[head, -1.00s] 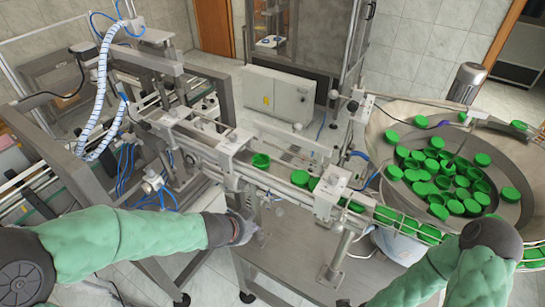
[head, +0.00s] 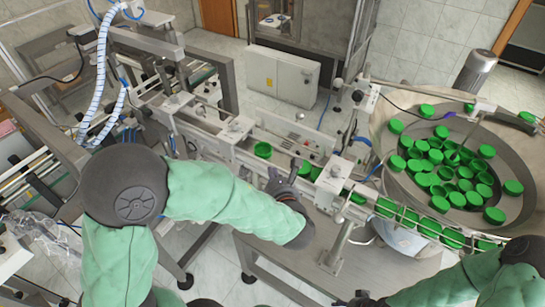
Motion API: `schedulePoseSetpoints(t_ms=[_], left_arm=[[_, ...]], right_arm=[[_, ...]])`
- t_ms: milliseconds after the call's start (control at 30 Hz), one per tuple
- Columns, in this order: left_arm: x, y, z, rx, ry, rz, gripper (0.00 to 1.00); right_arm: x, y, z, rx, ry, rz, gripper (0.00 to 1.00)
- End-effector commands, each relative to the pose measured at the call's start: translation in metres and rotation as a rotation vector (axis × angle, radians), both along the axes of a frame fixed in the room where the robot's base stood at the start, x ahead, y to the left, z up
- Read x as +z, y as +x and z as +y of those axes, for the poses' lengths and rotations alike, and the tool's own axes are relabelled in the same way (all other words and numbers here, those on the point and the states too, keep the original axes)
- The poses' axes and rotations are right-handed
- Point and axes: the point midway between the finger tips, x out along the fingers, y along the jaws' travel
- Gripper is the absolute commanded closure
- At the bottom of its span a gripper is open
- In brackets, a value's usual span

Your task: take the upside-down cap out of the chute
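The upside-down cap (head: 263,150) is green and sits in the chute (head: 236,162) with its hollow side up, at the chute's left part. Other green caps (head: 358,197) stand in the chute to its right. My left gripper (head: 282,171) is beside the chute on its near side, a little right of and below the cap in the picture. Its dark fingers look spread, with nothing seen between them, and are apart from the cap. My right gripper (head: 361,298) shows only as a small dark piece at the bottom edge; its fingers cannot be made out.
A round feeder bowl (head: 398,185) with many green caps stands at the right. Metal brackets (head: 333,180) cross the chute on both sides of the cap. A grey box (head: 284,77) stands behind on the floor. A steel table (head: 290,262) lies below the chute.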

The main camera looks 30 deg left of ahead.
Motion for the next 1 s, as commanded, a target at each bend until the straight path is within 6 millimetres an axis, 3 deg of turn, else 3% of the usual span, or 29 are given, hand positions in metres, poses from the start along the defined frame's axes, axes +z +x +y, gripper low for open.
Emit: schedulePoseSetpoints(t_ms=[700, 767, 1000], left_arm=[[0.000, 0.087, 0.077, 0.006, -0.005, 0.001, 1.00], [-0.007, 0.087, 0.076, 0.002, -0.004, 0.009, 1.00], [-0.019, 0.087, 0.075, 0.001, -0.007, 0.005, 1.00]], right_arm=[[0.014, 0.000, 0.000, 0.000, 0.000, 0.000, 0.46], [0.020, 0.000, 0.000, 0.000, 0.000, 0.000, 0.46], [0.005, 0.000, 0.000, 0.000, 0.000, 0.001, 0.46]])
